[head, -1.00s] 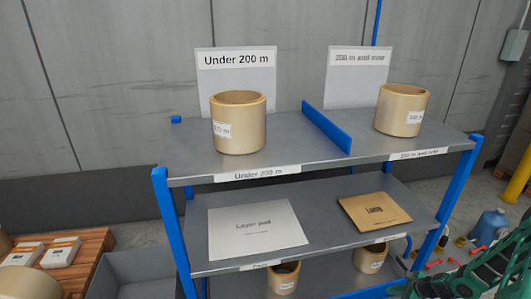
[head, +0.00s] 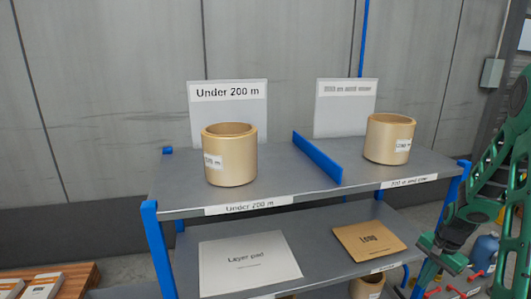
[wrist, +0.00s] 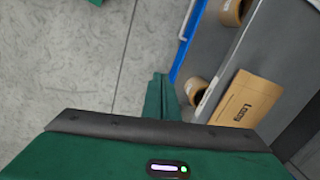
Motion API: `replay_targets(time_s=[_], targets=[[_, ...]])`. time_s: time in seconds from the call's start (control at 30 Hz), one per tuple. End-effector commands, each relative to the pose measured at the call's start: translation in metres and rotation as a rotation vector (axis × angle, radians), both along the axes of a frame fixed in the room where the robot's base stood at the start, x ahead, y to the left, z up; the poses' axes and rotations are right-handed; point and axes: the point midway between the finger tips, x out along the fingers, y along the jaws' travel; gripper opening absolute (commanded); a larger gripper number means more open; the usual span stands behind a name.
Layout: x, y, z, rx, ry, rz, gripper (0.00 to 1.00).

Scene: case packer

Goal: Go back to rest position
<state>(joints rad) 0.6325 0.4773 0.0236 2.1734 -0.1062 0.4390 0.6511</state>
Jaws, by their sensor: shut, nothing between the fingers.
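My gripper (wrist: 160,80) shows in the wrist view as green fingers pressed together with nothing between them. It hangs over bare floor beside the blue-posted shelf. In the head view my green arm is at the right edge, beside the shelf's right end. A tan tape roll (head: 230,156) stands upright on the top shelf (head: 285,187) under the "Under 200 m" sign (head: 228,92). A second tan roll (head: 388,142) stands upright right of the blue divider (head: 317,159), before the other sign (head: 346,90).
On the middle shelf lie a white layer pad (head: 249,262) and a brown "Long" envelope (head: 368,241); the envelope (wrist: 245,105) also shows in the wrist view. More rolls are on the lower level. A pallet with white boxes is lower left. Grey floor (wrist: 70,60) is clear.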

Motion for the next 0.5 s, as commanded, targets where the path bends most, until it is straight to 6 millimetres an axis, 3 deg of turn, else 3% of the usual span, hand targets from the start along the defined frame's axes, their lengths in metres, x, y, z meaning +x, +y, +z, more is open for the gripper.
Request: replay_targets(time_s=[0.03,0.2,0.5], targets=[[-0.007,0.005,0.019,-0.019,0.004,0.035,0.00],[-0.038,0.023,0.072,-0.068,0.034,0.150,0.00],[-0.104,0.060,0.147,-0.116,0.070,0.330,0.00]])
